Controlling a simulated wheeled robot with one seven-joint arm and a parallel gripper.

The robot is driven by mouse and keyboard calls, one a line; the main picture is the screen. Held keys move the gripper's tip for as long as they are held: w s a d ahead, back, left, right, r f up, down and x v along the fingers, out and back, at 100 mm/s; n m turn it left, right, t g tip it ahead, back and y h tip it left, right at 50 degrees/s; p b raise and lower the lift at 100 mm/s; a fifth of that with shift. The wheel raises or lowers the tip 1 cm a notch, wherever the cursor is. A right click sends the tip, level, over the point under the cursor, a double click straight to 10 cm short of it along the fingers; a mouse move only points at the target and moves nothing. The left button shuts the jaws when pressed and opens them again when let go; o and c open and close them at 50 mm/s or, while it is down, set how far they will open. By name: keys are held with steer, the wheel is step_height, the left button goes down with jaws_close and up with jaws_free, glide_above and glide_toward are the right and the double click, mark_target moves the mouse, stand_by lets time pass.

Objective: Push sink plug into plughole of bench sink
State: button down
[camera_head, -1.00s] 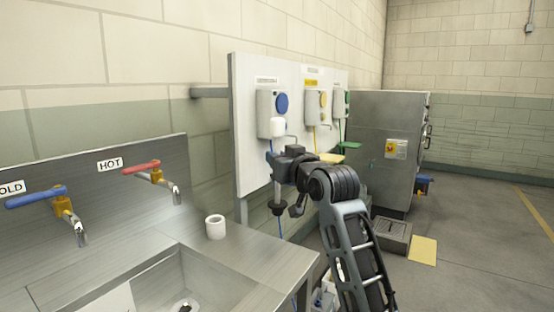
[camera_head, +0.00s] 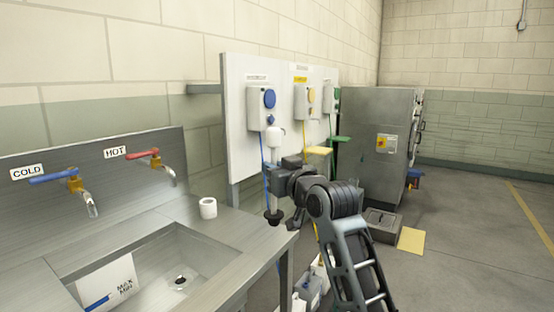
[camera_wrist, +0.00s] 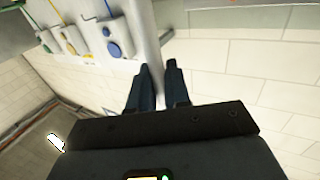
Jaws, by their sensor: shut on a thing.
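My gripper (camera_head: 273,177) is shut on the sink plug (camera_head: 273,217), which hangs upright with a white rounded top above the jaws and a black flared stopper below. In the head view the plug overlaps the bench's right front corner; I cannot tell its exact height above it. The bench sink (camera_head: 205,250) is at lower left, with its dark plughole (camera_head: 180,280) in the basin floor, open to view. The plug is up and to the right of the plughole. My two fingers also show in the wrist view (camera_wrist: 159,75); the plug is not clear there.
A blue cold tap (camera_head: 55,178) and a red hot tap (camera_head: 142,154) stand behind the basin. A white cup-like thing (camera_head: 208,208) sits on the bench. A MAX/MIN card (camera_head: 108,285) is at the basin's left. Dispensers hang on a white panel (camera_head: 238,150) behind my gripper.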

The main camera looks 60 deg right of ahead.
steer(key=s+a+f+n+y, duration=0.1)
steer(key=a+f+y, duration=0.1)
steer(key=a+f, duration=0.8)
steer(key=s+a+f+n+t+y, duration=0.1)
steer(key=s+a+f+n+y, duration=0.1)
steer(key=a+f, duration=0.9)
steer(key=s+a+f+n+y, duration=0.1)
steer(key=a+f+n+y, duration=0.1)
steer(key=a+f, duration=0.9)
step_height(320, 180, down, 10)
steer(key=shift+s+r+t+y, duration=0.15)
steer(key=shift+s+t+y, duration=0.25)
steer(key=shift+y, duration=0.5)
steer(key=shift+a, duration=0.1)
steer(key=shift+w, duration=0.1)
